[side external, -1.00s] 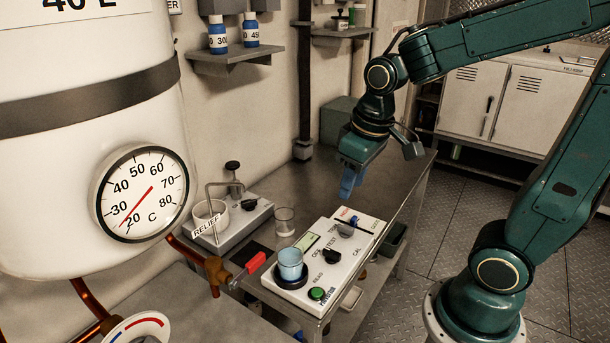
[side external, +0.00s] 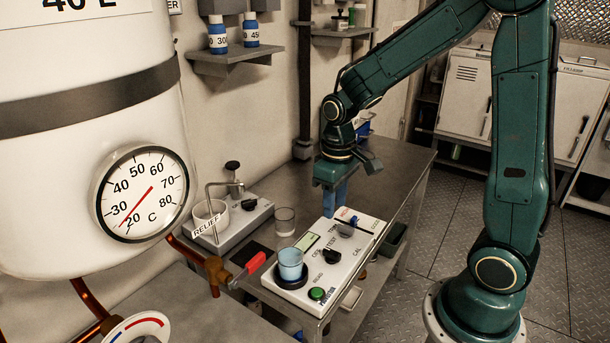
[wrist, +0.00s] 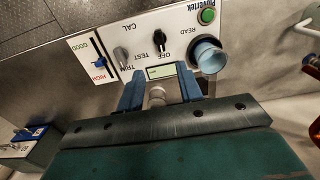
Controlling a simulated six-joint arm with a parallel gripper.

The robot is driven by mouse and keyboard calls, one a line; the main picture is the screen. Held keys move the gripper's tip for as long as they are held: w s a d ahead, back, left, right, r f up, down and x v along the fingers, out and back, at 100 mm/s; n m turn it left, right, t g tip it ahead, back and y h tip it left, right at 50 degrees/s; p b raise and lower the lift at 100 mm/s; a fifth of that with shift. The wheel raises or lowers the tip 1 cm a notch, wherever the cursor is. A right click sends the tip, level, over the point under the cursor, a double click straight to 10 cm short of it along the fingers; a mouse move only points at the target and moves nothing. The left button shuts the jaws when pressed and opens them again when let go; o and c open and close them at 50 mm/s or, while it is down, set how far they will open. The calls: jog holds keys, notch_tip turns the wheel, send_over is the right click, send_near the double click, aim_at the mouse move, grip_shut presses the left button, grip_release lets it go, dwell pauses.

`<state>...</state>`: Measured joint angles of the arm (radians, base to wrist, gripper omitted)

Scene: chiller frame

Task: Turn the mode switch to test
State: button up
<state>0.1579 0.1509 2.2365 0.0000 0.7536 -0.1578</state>
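The white panel (side external: 349,270) lies on the metal bench, and it fills the top of the wrist view (wrist: 185,18). The mode switch (side external: 331,257) is a black knob with OFF, TEST and CAL lettered around it; it also shows in the wrist view (wrist: 158,37). I cannot tell for sure which label it points at. A grey TRIM knob (wrist: 121,54) is beside it. My gripper (side external: 332,208) points down above the bench, behind the panel's far edge and apart from the switch. In the wrist view its blue fingers (wrist: 160,80) are open with nothing gripped.
A light-blue cup (side external: 290,265) stands on the panel near a green button (side external: 317,293). A small glass (side external: 284,221) stands behind the panel. The bench's far part is clear.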

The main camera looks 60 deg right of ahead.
aim_at(332, 251)
jog(key=shift+f, duration=6.75)
grip_shut()
